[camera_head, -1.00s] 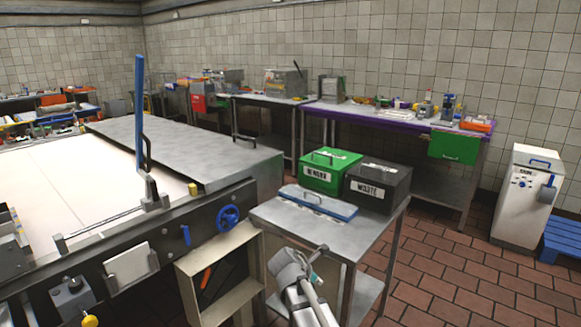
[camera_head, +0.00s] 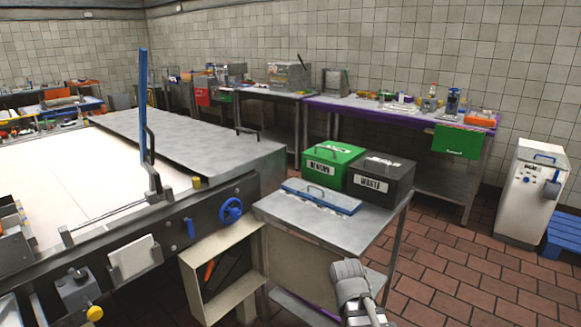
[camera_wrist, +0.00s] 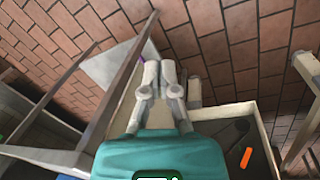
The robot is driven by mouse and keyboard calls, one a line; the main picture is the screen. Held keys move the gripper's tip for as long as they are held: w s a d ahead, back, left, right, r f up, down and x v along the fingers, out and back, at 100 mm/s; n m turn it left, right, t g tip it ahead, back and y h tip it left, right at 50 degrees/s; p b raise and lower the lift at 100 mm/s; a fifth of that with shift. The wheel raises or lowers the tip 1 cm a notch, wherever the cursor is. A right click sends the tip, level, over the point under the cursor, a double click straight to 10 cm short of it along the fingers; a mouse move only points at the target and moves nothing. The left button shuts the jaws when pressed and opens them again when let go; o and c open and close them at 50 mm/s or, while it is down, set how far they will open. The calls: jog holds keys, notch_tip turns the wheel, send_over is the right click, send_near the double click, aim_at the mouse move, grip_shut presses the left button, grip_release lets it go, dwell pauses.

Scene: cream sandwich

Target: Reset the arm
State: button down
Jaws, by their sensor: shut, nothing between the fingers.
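My gripper (camera_wrist: 159,72) shows in the wrist view with its two grey fingers side by side and together, nothing between them. Its teal body fills the bottom middle of that view. It is over the red-brown tiled floor, near the legs and lower shelf of the small metal table. In the head view, part of my arm (camera_head: 352,285) shows at the bottom, in front of the small table (camera_head: 280,212).
A beige open box (camera_head: 197,290) with an orange-handled item is left of my arm; the box also shows in the wrist view (camera_wrist: 266,128). A green bin (camera_head: 332,157) and black waste bin (camera_head: 380,180) stand on the small table. Open floor (camera_head: 460,270) lies right.

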jog(key=s+r+m+p, duration=0.2)
jog(key=r+p, duration=0.7)
jog(key=s+r+m+y+p, duration=0.1)
jog(key=r+m+p, duration=0.2)
jog(key=r+p, duration=0.6)
jog(key=shift+s+d+g+y, duration=0.3)
jog(key=shift+s+g, duration=0.05)
jog(key=shift+g, duration=0.05)
jog(key=shift+d+f, duration=0.1)
jog(key=shift+d, duration=0.05)
dwell(0.5)
